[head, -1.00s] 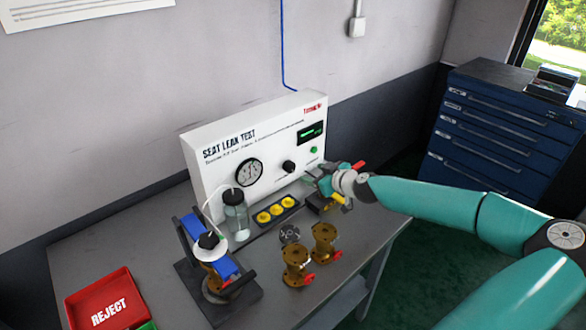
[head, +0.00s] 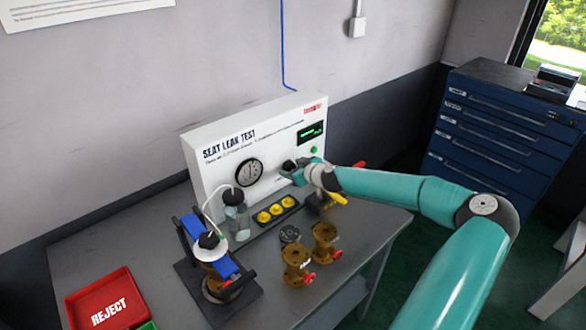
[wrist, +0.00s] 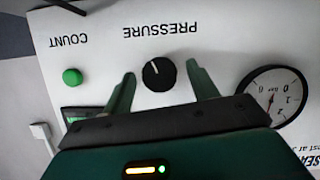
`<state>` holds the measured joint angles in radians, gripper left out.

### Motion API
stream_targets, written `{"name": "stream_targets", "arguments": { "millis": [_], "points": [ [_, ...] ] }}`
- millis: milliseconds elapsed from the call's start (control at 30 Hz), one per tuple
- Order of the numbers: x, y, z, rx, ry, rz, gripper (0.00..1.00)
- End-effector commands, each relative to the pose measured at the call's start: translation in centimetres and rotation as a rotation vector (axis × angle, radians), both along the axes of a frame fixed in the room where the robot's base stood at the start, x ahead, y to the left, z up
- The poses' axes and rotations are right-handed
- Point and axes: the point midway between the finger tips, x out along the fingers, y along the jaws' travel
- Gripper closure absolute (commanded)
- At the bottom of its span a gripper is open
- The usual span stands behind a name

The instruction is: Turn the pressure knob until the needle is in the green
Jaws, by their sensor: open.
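The black pressure knob (wrist: 158,74) is on the white test panel, under the upside-down word PRESSURE in the wrist view. My gripper (wrist: 160,78) is open, with one green finger on each side of the knob and a visible gap to both. In the head view my gripper (head: 290,170) is at the panel front and partly hides the knob. The round gauge (head: 249,173) is left of the knob. No green band is clear at this size.
A green button (wrist: 72,77) marked COUNT is beside the knob. Below the panel are a tray of yellow parts (head: 278,210), a glass bottle (head: 236,218) and brass valves (head: 325,243). A red REJECT bin (head: 104,300) is at the front left.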

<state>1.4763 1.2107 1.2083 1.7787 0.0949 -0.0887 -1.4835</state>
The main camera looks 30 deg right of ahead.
Motion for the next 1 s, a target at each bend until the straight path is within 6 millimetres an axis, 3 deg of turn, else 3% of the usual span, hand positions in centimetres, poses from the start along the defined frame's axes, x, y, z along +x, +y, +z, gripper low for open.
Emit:
{"name": "stream_targets", "arguments": {
  "millis": [67,267,300,467,767,1000],
  "points": [
    [-0.01,0.00,0.02,0.000,0.000,0.000,0.45],
    [-0.02,0.01,0.03,0.000,0.000,0.000,0.84],
    [-0.02,0.01,0.03,0.000,0.000,0.000,0.86],
    [-0.01,-0.08,0.04,0.034,0.003,0.000,0.86],
    [0.03,-0.24,0.08,0.256,0.034,-0.001,0.86],
    [0.00,-0.19,0.07,0.277,0.038,0.000,0.86]
  ]
}}
